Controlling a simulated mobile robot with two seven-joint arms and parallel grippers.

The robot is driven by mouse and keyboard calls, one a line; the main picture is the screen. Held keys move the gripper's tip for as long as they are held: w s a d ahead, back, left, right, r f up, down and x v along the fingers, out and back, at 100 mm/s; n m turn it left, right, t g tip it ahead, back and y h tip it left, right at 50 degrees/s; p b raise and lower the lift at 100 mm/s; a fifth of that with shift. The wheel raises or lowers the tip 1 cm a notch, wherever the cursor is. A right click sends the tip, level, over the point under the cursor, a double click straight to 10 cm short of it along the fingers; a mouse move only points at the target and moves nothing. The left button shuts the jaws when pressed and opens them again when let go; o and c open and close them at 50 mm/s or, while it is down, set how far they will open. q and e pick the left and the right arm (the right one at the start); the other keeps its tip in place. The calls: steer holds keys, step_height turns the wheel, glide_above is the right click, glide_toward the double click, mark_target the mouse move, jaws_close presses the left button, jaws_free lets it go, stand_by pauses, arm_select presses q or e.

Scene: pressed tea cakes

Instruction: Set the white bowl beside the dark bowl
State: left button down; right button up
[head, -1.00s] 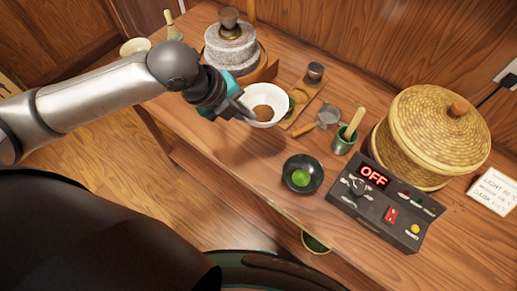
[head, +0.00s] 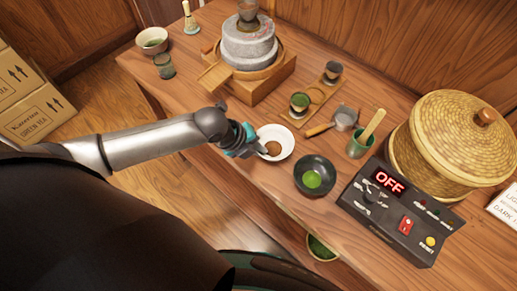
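The white bowl (head: 286,135) with brown powder in it is near the middle of the head view. It is close to the upper left of the dark bowl (head: 323,166), which holds something bright green. My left gripper (head: 261,150) reaches in from the left and is shut on the white bowl's left rim, one finger showing inside the rim. I cannot tell whether the white bowl's base touches the table. My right gripper is not in view.
A black control box (head: 375,232) reading OFF stands right of the dark bowl. Behind are a stone mill (head: 248,47), a small wooden tray (head: 325,84), a metal strainer (head: 344,117), a green cup (head: 358,147) and a lidded basket (head: 440,145). The table's front edge is close below both bowls.

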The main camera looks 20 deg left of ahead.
arm_select(q)
steer(key=shift+f, duration=0.15)
steer(key=c, duration=1)
jaws_free()
steer(key=shift+c, duration=0.2)
steer(key=shift+a+r, duration=0.1)
steer(key=shift+r, duration=0.3)
steer(key=p+v, duration=0.2)
steer(key=v, duration=0.9)
steer(key=shift+r, duration=0.2)
steer(key=shift+s+a, duration=0.1)
steer(key=shift+s, duration=0.05)
